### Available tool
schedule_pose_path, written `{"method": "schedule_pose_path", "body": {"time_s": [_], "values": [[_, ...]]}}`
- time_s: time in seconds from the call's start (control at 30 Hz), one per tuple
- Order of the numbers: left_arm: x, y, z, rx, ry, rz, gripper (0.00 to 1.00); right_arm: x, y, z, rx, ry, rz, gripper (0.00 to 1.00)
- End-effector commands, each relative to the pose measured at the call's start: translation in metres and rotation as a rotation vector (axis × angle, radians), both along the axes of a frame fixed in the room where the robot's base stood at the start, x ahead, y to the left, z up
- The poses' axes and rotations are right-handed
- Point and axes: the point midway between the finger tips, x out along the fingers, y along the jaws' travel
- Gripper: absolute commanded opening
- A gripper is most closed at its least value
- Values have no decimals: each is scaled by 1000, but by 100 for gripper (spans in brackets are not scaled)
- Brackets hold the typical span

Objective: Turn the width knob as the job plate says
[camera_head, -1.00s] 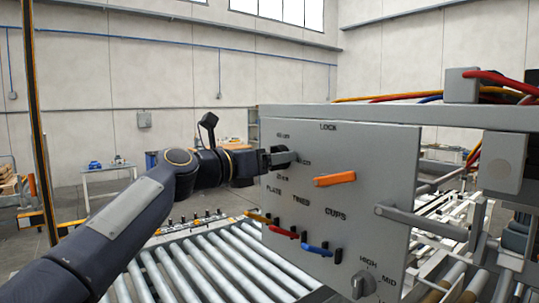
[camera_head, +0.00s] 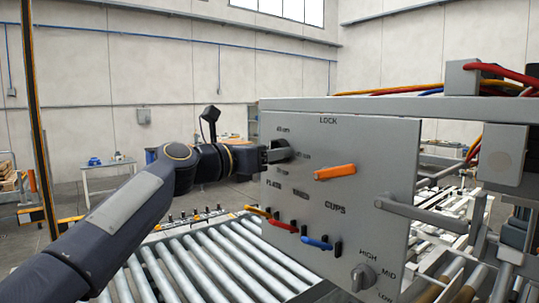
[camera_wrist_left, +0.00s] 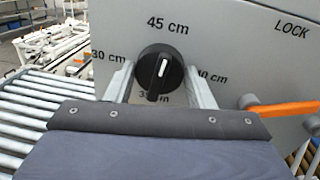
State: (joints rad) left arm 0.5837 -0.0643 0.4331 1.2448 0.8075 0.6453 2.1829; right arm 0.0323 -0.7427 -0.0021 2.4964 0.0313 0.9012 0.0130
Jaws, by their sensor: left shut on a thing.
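The black width knob (camera_wrist_left: 160,72) sits on the grey panel (camera_wrist_left: 225,40) between the fingers of my left gripper (camera_wrist_left: 159,86) in the left wrist view. Its white mark points nearly straight up, toward "45 cm". "30 cm" is at its left; the right label is partly covered by a finger and the bottom label by the knob. In the head view my left gripper (camera_head: 277,155) reaches the panel's upper left and is shut on the knob, which it mostly hides. I cannot make out a job plate. My right gripper is not in view.
An orange lever (camera_head: 335,172) under "LOCK" is right of the knob. Yellow, red (camera_head: 284,226) and blue levers sit below, with a grey HIGH/MID/LOW knob (camera_head: 364,278) at lower right. A grey handle bar (camera_head: 420,214) juts right. A roller conveyor (camera_head: 200,262) runs below.

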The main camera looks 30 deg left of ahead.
Motion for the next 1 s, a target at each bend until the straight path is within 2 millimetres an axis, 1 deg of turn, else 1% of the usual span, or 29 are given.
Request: {"method": "schedule_pose_path", "body": {"time_s": [0.27, 1.0], "values": [[0, -1, -2, 212, -90, 0, 26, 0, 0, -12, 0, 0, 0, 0], [0, 0, -4, 862, -360, 2, 26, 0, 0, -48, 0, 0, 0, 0]]}}
